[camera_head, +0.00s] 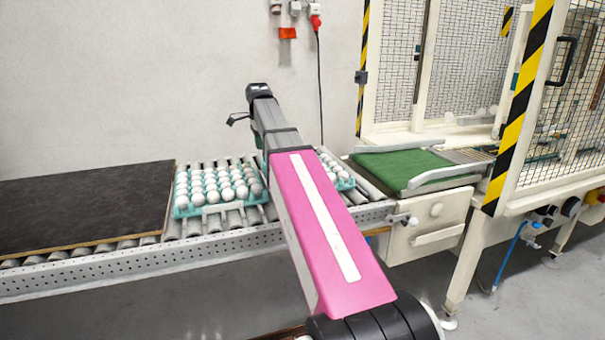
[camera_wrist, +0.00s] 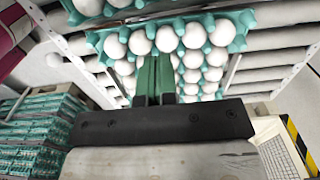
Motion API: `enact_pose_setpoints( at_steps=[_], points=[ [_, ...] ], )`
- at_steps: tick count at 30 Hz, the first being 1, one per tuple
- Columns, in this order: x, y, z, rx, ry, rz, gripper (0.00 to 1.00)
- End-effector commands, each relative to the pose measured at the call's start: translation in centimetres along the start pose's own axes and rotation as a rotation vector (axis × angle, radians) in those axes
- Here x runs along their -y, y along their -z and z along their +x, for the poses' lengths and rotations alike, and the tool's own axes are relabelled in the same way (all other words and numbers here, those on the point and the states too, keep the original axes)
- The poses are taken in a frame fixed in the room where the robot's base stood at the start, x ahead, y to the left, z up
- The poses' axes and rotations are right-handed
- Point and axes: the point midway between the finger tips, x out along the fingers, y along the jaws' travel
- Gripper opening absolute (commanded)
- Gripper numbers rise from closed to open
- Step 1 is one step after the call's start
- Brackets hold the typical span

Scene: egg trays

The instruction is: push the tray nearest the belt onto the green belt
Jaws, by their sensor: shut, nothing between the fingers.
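The tray nearest the belt (camera_head: 349,184) is turquoise and filled with white eggs. It sits on the rollers just left of the green belt (camera_head: 405,168), partly hidden behind my arm in the head view. A second egg tray (camera_head: 224,208) sits left of it. My gripper (camera_wrist: 155,61) shows as two green fingers pressed together in the wrist view, holding nothing. They overlap a turquoise egg tray (camera_wrist: 245,20) there; I cannot tell whether they touch it. Another egg tray shows at the top edge. My gripper is hidden in the head view.
The roller conveyor (camera_head: 130,264) has a perforated side rail. A dark mat (camera_head: 85,206) covers its left part. A mesh-fenced machine with a striped post (camera_head: 518,105) stands right of the belt. Stacked turquoise trays (camera_wrist: 35,130) stand left in the wrist view. The belt is empty.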

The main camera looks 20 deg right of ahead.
Motion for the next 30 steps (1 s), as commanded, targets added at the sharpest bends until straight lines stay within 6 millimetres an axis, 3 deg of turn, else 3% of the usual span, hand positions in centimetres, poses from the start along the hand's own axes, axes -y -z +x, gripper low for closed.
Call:
enact_pose_setpoints(
  at_steps=[21, 30],
  points=[
    [-0.1, 0.0, 8.9, 0.000, -0.001, 0.000, 0.00],
    [0.0, 0.0, 11.0, 0.000, 0.001, 0.000, 0.00]
  ],
)
